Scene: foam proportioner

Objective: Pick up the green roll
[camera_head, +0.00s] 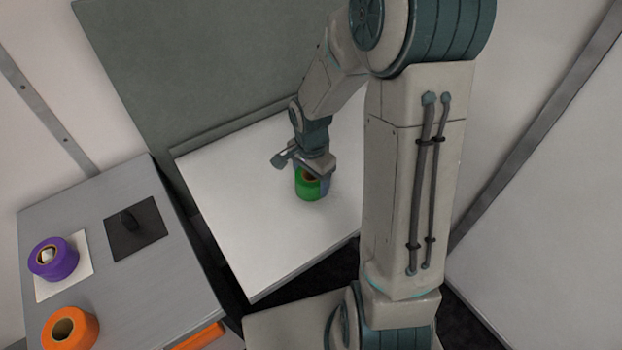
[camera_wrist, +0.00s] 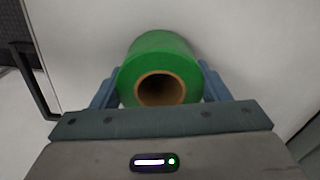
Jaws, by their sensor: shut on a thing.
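The green roll (camera_head: 308,188) stands on or just above the white table top, below my gripper (camera_head: 314,178); the head view does not settle whether it touches the table. In the wrist view the green roll (camera_wrist: 160,60) shows its brown hollow core facing the camera. The blue fingers of my gripper (camera_wrist: 160,88) are on either side of the roll and shut on it. The lower part of the roll is hidden by the gripper body in the wrist view.
The white table (camera_head: 240,230) is otherwise clear. At the left a grey table (camera_head: 150,265) holds a purple roll (camera_head: 66,262) on a white sheet, an orange roll (camera_head: 70,329) and a dark square mat (camera_head: 150,238) with a dark object. A grey-green panel (camera_head: 200,60) stands behind.

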